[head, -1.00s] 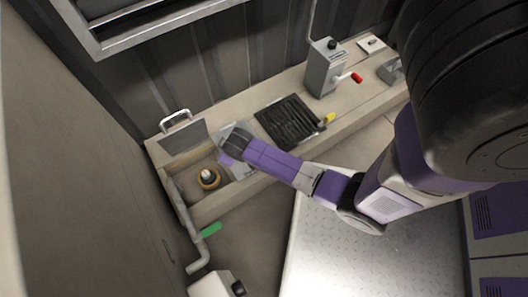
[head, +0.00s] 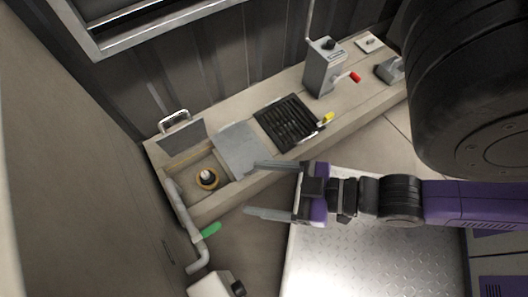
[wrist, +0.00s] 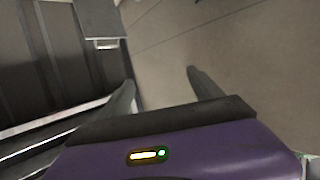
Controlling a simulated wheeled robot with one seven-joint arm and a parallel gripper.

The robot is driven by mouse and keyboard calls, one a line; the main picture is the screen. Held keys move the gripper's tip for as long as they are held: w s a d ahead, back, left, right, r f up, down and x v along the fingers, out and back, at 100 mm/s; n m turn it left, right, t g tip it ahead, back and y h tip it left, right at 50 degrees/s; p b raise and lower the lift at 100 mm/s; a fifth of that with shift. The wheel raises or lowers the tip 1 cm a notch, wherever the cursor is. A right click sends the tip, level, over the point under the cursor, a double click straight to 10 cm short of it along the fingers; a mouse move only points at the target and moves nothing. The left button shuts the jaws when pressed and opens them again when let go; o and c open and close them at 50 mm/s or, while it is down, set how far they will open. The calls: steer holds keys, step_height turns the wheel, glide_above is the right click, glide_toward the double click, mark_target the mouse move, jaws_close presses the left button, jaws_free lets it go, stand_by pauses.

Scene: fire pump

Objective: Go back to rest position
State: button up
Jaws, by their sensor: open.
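My gripper (head: 262,189) is open and empty, pointing left in the head view, above the front edge of the counter and the diamond-plate floor panel. Its two grey fingers are spread wide, and they show in the wrist view (wrist: 160,88) with only floor and wall between and beyond them. My purple and black arm stretches from the right edge of the head view to the gripper. No object is held.
The counter (head: 222,108) holds an open compartment with a brass-ringed fitting (head: 207,178), a flat grey plate (head: 241,149), a black grille (head: 288,122), a yellow handle (head: 327,118) and a grey box (head: 323,68) with a red lever (head: 354,76). A pipe with a green handle (head: 210,230) stands at left.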

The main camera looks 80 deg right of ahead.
steer(key=shift+s+a+r, duration=0.15)
steer(key=shift+a+r, duration=0.05)
steer(key=shift+r, duration=0.55)
